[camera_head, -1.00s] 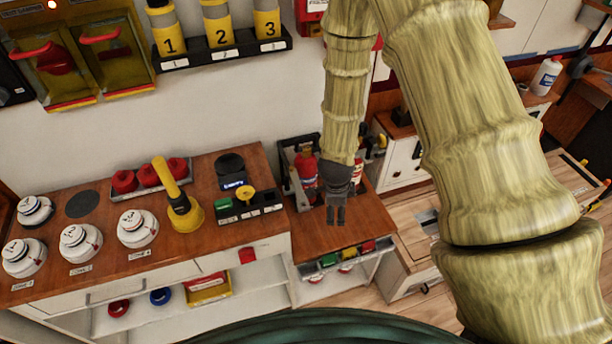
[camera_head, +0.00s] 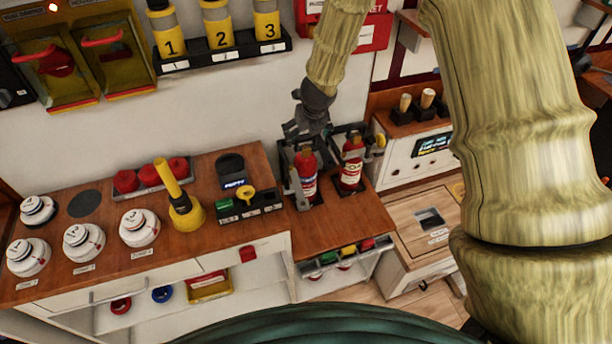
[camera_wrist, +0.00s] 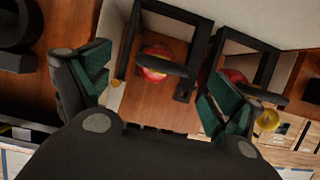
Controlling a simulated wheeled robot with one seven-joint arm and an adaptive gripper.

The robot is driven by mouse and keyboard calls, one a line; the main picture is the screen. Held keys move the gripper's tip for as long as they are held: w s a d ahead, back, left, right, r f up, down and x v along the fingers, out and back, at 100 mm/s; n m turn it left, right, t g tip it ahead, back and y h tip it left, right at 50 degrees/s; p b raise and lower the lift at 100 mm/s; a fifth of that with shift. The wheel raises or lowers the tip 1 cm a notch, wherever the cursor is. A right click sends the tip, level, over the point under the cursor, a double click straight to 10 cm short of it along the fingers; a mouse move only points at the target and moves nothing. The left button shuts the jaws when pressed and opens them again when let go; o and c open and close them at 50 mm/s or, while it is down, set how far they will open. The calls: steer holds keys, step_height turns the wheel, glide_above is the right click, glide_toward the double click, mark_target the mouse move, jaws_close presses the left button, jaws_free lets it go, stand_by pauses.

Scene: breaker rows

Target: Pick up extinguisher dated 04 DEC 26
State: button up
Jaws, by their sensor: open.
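Two red extinguishers with white labels stand upright in black frames at the back of the wooden counter. The left extinguisher (camera_head: 306,174) and the right extinguisher (camera_head: 351,170) are side by side; their dates are too small to read. My gripper (camera_head: 307,133) is open and empty, just above the left extinguisher's top. In the wrist view, the left extinguisher's red top (camera_wrist: 153,66) lies between my spread fingers (camera_wrist: 155,90), beyond their tips, with a dark handle across it. The right extinguisher (camera_wrist: 234,76) is partly hidden behind my right-hand finger.
The black frames (camera_head: 288,160) stand close around the extinguishers. A yellow plunger-shaped tool (camera_head: 184,208) and white round detectors (camera_head: 139,228) are on the counter to the left. Bare counter (camera_head: 340,222) lies in front of the frames. A white cabinet (camera_head: 415,155) stands to the right.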

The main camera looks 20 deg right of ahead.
mark_target(305, 146)
steer(key=shift+x, duration=0.9)
steer(key=shift+s+d+p+x, duration=0.15)
steer(key=shift+p+x, duration=0.3)
steer(key=shift+x, duration=0.4)
steer(key=shift+s+d+p+x, duration=0.15)
steer(key=shift+p+x, duration=0.3)
steer(key=shift+x, duration=1.4)
steer(key=shift+s+a, duration=0.15)
steer(key=shift+s, duration=0.1)
steer(key=c, duration=1.9)
jaws_close()
steer(key=shift+r+p, duration=0.15)
steer(key=shift+p, duration=0.15)
